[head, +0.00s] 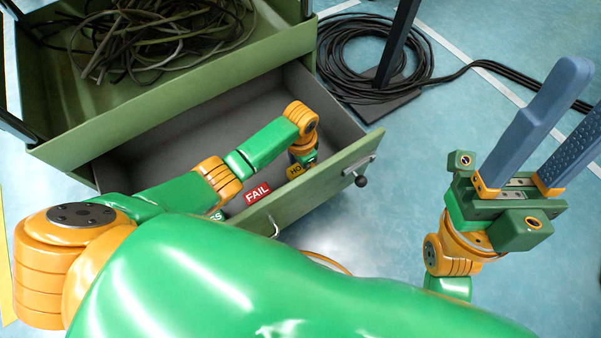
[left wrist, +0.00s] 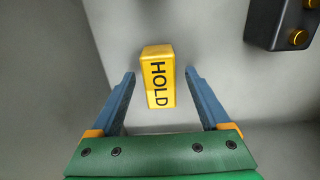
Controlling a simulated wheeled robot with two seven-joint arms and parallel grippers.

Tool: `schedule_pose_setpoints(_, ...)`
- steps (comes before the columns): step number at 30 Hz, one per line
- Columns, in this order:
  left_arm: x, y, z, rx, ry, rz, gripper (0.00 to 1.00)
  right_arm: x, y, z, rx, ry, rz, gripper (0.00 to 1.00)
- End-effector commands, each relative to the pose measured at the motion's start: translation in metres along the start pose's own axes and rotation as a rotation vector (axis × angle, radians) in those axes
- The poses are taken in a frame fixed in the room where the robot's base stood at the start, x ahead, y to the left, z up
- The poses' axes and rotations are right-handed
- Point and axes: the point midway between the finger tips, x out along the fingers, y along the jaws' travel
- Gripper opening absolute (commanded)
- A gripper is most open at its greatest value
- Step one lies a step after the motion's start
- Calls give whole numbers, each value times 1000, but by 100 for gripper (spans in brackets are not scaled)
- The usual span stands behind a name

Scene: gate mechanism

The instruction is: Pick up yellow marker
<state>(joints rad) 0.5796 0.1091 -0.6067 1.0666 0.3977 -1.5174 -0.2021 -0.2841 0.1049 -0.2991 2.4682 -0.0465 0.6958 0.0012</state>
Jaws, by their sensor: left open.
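The yellow marker, a small block lettered HOLD (left wrist: 158,75), lies on the grey drawer floor in the left wrist view. In the head view a bit of it (head: 295,170) shows beside my left wrist. My left gripper (left wrist: 160,73) is open, with one blue finger on each side of the marker and a visible gap to each. In the head view this gripper is mostly hidden by its own wrist, inside the drawer. My right gripper (head: 586,92) is outside the drawer at the right, its blue fingers apart and nothing between them.
The open green drawer (head: 340,172) has a front panel with a dark knob (head: 360,181). A red FAIL block (head: 257,193) and a partly hidden green block (head: 216,215) are near that panel. A black box with orange knobs (left wrist: 278,25) is nearby. Cables (head: 335,60) coil on the floor.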

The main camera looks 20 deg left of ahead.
Motion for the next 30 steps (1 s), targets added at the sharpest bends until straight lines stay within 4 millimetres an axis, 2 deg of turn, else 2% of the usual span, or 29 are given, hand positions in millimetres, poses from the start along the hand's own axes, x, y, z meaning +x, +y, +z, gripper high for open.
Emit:
schedule_pose_setpoints(1, 6, 0, 0, 0, 0, 0, 80, -3, 0, 0, 0, 11, 0, 45)
schedule_pose_setpoints(7, 3, 0, 0, 0, 0, 0, 80, -1, 0, 0, 0, 13, 1, 45)
schedule_pose_setpoints(8, 3, 0, 0, 0, 0, 0, 77, -1, 0, 0, 0, 13, 1, 45)
schedule_pose_setpoints(15, 3, 0, 0, 0, 0, 0, 12, -1, 0, 0, 0, 12, 1, 45)
schedule_pose_setpoints(17, 3, 0, 0, 0, 0, 0, 0, -1, 0, 0, 0, 11, 1, 45)
schedule_pose_setpoints(26, -2, 0, 0, 0, 1, 0, 0, 2, 0, 0, -1, 0, 0, 45)
schedule_pose_setpoints(29, -18, 0, 0, 0, 1, 0, 0, 10, 0, 1, -2, -42, -1, 45)
schedule_pose_setpoints(30, -29, 0, 0, 0, 2, -1, 0, 15, -1, 1, -4, -72, -2, 45)
